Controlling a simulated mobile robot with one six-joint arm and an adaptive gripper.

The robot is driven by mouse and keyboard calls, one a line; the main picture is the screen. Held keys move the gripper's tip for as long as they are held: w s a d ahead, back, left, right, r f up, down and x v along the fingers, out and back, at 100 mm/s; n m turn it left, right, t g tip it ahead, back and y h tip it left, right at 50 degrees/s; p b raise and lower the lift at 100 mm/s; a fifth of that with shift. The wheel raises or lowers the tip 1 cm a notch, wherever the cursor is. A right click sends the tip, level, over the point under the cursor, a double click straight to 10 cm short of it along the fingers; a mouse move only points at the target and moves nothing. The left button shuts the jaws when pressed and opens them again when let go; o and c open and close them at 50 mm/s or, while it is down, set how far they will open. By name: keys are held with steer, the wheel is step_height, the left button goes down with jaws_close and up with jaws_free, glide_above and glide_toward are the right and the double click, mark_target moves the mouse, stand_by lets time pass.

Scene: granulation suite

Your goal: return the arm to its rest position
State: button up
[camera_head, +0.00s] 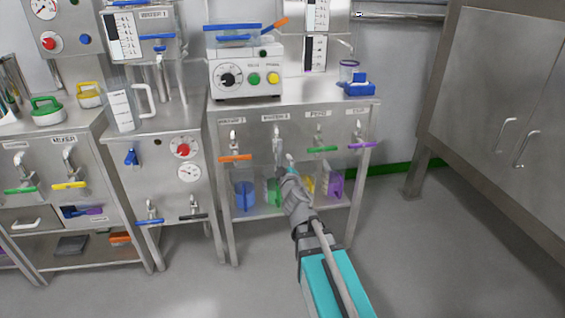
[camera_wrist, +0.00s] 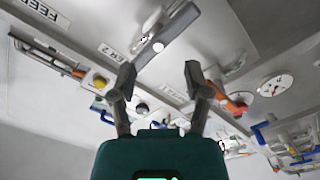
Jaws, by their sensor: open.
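My gripper (camera_head: 289,165) is at the end of my arm, which reaches up from the bottom of the head view toward the front of the middle steel bench. It is near the second tap from the left (camera_head: 278,141) and covers part of the view below it. In the wrist view the two dark fingers (camera_wrist: 160,78) stand apart with nothing between them. A metal tap (camera_wrist: 168,28) shows beyond the fingertips, apart from them as far as I can tell.
The middle bench (camera_head: 290,103) carries several taps with coloured handles, and coloured containers, including a blue one (camera_head: 244,193), stand on its lower shelf. A control box (camera_head: 245,77) and a blue item (camera_head: 359,86) stand on top. A steel cabinet (camera_head: 490,90) is at right. Floor (camera_head: 430,260) is clear.

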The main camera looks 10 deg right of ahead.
stand_by(0.3)
steer(key=s+d+f+m+g+h+p, duration=0.4)
steer(key=s+d+f+m+g+h, duration=0.1)
steer(key=s+d+f+m+g, duration=0.3)
steer(key=s+a+f+m+g+y+p, duration=0.1)
steer(key=s+a+f+g+y+p, duration=0.15)
steer(key=s+g, duration=0.35)
steer(key=s+a+f+g+y+p, duration=0.15)
steer(key=s+a+g, duration=0.25)
steer(key=s, duration=0.4)
step_height(320, 180, up, 38)
steer(key=y+p, duration=0.1)
steer(key=p, duration=3.6)
steer(key=shift+s+a+r, duration=0.15)
steer(key=shift+s+r, duration=0.05)
steer(key=shift+r, duration=0.05)
